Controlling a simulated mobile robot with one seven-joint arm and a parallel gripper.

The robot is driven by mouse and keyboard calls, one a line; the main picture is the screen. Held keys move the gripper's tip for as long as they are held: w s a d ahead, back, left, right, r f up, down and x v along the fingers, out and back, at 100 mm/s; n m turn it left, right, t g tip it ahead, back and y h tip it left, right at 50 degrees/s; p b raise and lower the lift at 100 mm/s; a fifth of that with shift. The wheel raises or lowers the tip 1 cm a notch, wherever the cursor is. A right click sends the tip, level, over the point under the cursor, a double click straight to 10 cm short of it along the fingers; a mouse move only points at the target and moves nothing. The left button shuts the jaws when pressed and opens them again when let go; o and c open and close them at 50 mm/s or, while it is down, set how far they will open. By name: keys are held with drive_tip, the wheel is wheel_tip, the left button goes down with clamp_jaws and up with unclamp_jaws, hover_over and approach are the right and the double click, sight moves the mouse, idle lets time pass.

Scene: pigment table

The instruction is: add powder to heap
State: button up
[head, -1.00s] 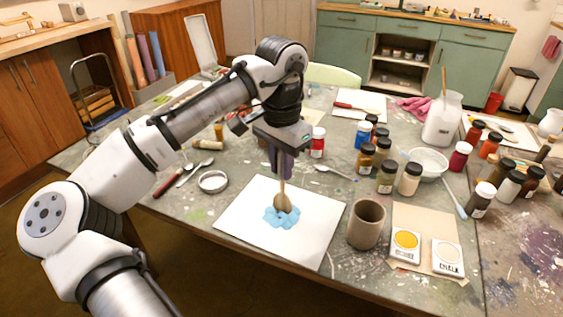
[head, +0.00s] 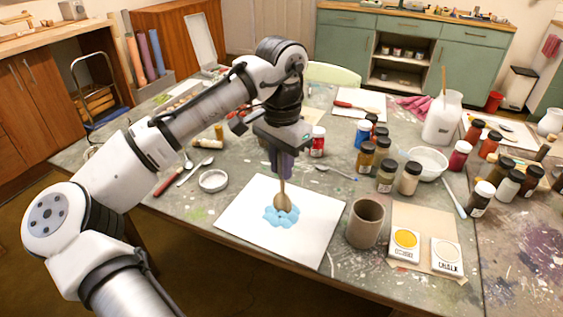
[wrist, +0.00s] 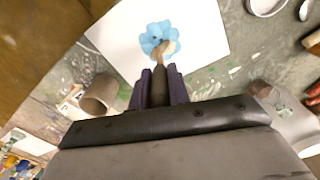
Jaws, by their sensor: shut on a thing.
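My gripper (head: 280,166) is shut on the handle of a wooden spoon (head: 283,203), which hangs nearly upright with its bowl down. The spoon's bowl is at the blue powder heap (head: 271,215), in front of or in it; I cannot tell how deep. The heap lies on a white sheet (head: 300,250). In the wrist view the heap (wrist: 152,32) shows beyond the gripper (wrist: 159,82). To the right are a brown cup (head: 366,225), a yellow pigment dish (head: 405,240) and a pale dish labelled chalk (head: 447,256).
Several jars (head: 387,176) and a white bowl (head: 428,163) stand right of the sheet. The table's front edge runs close below the sheet.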

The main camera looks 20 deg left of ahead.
drive_tip(key=shift+r+p, duration=3.5)
drive_tip(key=shift+p, duration=0.05)
